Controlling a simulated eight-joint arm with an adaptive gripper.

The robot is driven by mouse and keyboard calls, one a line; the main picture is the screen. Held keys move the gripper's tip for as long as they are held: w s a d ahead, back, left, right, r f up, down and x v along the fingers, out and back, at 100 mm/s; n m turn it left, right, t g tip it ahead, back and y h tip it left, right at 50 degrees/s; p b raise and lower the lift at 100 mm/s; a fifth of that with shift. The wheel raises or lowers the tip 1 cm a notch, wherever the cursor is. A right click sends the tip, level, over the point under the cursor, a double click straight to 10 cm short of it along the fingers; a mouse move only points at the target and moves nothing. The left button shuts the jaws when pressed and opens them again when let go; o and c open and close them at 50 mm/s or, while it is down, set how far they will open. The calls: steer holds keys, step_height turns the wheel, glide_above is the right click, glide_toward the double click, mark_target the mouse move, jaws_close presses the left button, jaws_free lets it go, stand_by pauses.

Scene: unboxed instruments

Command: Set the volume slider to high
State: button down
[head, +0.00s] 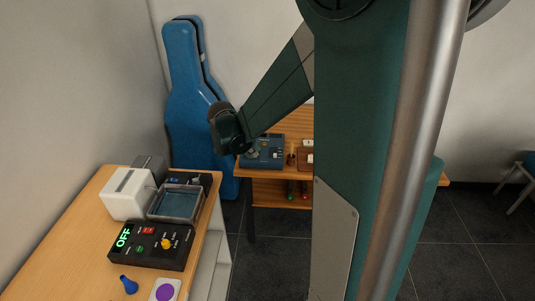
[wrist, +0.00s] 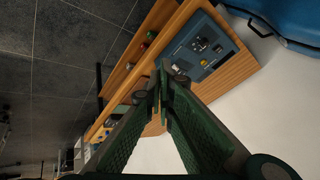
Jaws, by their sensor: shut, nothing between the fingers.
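I cannot make out a volume slider for certain in either view. A blue control panel (head: 263,152) lies on the far wooden desk, with small dark and light controls too small to read. It also shows in the wrist view (wrist: 196,45), tilted, with a dark knob or lever and small grey controls. My gripper (wrist: 161,88) is shut and empty, its green fingers meeting at the tips. In the wrist view the fingertips overlap the desk edge below the panel and are apart from its controls. In the head view the fingers are not clearly visible.
A brown box (head: 305,157) sits beside the panel. A blue instrument case (head: 190,100) stands behind.

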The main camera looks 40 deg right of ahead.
mark_target(275, 156)
steer(key=w+d+f+m+g+h, duration=0.1)
steer(key=w+d+f+m, duration=0.1)
steer(key=d+f+m, duration=0.3)
steer(key=d+f, duration=0.2)
steer(key=d, duration=0.1)
steer(key=shift+d+f+g, duration=0.2)
steer(key=shift+d+g, duration=0.1)
steer(key=shift+d, duration=0.05)
steer(key=x, duration=0.3)
steer(key=w+b+x, duration=0.1)
steer(key=x, duration=0.3)
steer(key=w+d+r+b+x, duration=0.1)
steer(key=x, duration=0.3)
steer(key=shift+d+f, duration=0.1)
steer(key=shift+d, duration=0.05)
steer(key=shift+w+d, duration=0.45)
steer(key=shift+d, duration=0.1)
steer(key=w+d+b, duration=0.1)
steer(key=w+d, duration=0.4)
steer(key=shift+w+d, duration=0.3)
steer(key=shift+w, duration=0.1)
steer(key=shift+s+a, duration=0.1)
stand_by(0.4)
